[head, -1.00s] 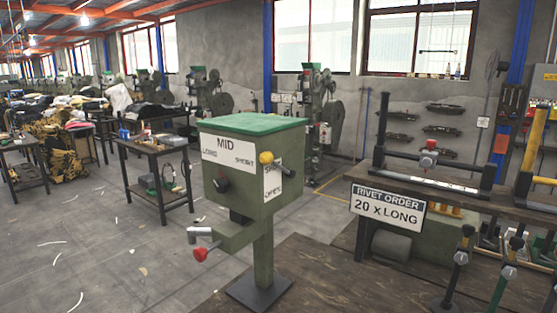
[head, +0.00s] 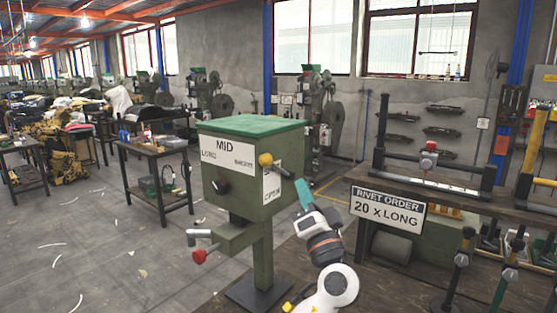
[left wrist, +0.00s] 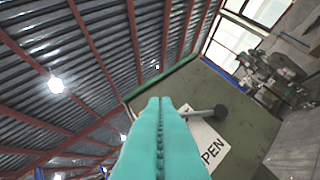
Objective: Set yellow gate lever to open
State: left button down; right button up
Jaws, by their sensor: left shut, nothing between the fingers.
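The green press box (head: 235,180) stands on a post with a green top and a front label reading MID. The yellow gate lever (head: 265,160) is on its right side face, a yellow knob with a dark rod, near the top of a white label whose lower word reads OPEN. My left gripper (head: 302,188), teal, is shut and empty, just right of and below the lever's dark rod end, seemingly apart from it. In the left wrist view the shut fingertips (left wrist: 160,102) partly cover the grey rod (left wrist: 205,113) and the OPEN label (left wrist: 212,148). My right gripper is not in view.
A red-knobbed handle (head: 200,256) sticks out low on the press's left. A sign reading RIVET ORDER 20 x LONG (head: 388,208) stands right of my left arm, before a dark bench (head: 460,190). Several upright levers stand at the lower right. Floor at left is open.

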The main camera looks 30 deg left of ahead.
aim_at(278, 168)
pick_arm(q)
jog(key=w+a+r+p, duration=0.5)
jog(key=a+r+p, duration=0.1)
jog(key=r, duration=0.2)
jog(key=shift+y, duration=0.4)
jog(key=s+a+f+p, duration=0.1)
jog(key=s+a+f, duration=0.1)
jog(key=f, duration=0.1)
jog(key=shift+f+p, duration=0.1)
jog(key=shift+p, duration=0.25)
